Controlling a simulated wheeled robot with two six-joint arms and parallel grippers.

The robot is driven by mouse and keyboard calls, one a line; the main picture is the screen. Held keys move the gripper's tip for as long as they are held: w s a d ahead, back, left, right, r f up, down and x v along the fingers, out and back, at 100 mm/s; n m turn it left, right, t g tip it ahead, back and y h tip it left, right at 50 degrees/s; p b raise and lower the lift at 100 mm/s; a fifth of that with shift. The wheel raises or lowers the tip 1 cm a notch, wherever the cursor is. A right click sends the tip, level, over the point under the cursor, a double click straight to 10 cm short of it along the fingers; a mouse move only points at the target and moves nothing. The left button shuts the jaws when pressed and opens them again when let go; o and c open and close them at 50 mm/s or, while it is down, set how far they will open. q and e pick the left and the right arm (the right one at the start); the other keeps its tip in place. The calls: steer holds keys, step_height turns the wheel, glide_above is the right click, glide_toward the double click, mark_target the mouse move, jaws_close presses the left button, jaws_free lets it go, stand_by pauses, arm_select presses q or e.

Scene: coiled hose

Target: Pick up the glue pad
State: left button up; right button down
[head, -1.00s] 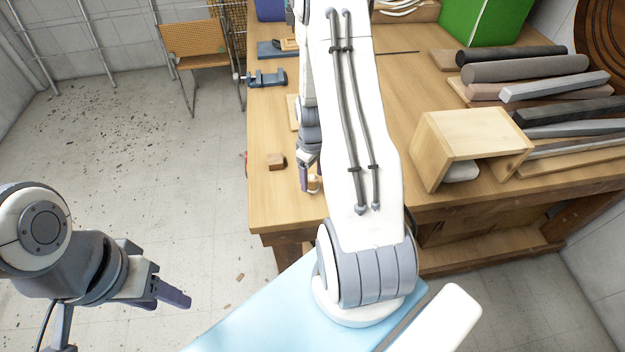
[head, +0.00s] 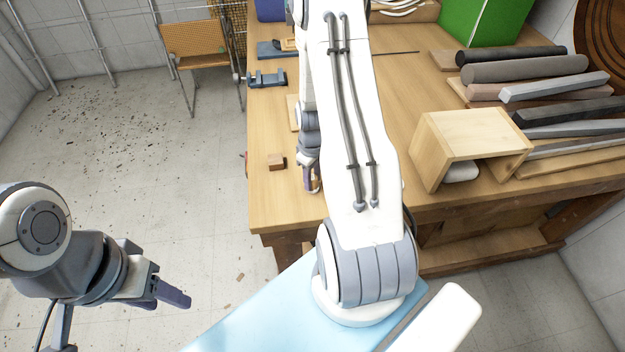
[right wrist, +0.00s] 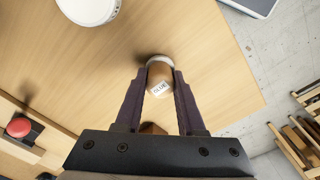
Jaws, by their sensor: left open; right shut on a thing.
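The glue pad (right wrist: 160,78) is a small tan bottle-like piece with a white end and a "GLUE" label, seen in the right wrist view. My right gripper (right wrist: 160,82) is shut on it, one purple finger on each side. In the head view my right gripper (head: 311,186) is low over the near left part of the workbench, and the glue pad is mostly hidden by the fingers. My left gripper (head: 168,297) is open and empty over the floor, left of the bench.
The workbench (head: 280,210) has a small brown block (head: 277,162) left of my right gripper. A blue-grey vise (head: 267,79) is farther back. A wooden box (head: 470,135) and several bars (head: 525,68) lie to the right. A red button (right wrist: 18,127) shows in the wrist view.

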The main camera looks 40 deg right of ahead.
steer(key=shift+r+b, duration=0.3)
steer(key=shift+r, duration=0.35)
steer(key=r, duration=0.1)
steer(key=r+b, duration=0.1)
steer(key=shift+s+d+r, duration=0.25)
steer(key=shift+r, duration=0.1)
steer(key=s+d+r+b, duration=0.2)
steer(key=s+d+r, duration=0.3)
steer(key=s, duration=0.5)
steer(key=shift+r, duration=0.85)
steer(key=c, duration=1.2)
jaws_free()
steer(key=shift+c, duration=0.2)
steer(key=shift+w, duration=0.1)
jaws_close()
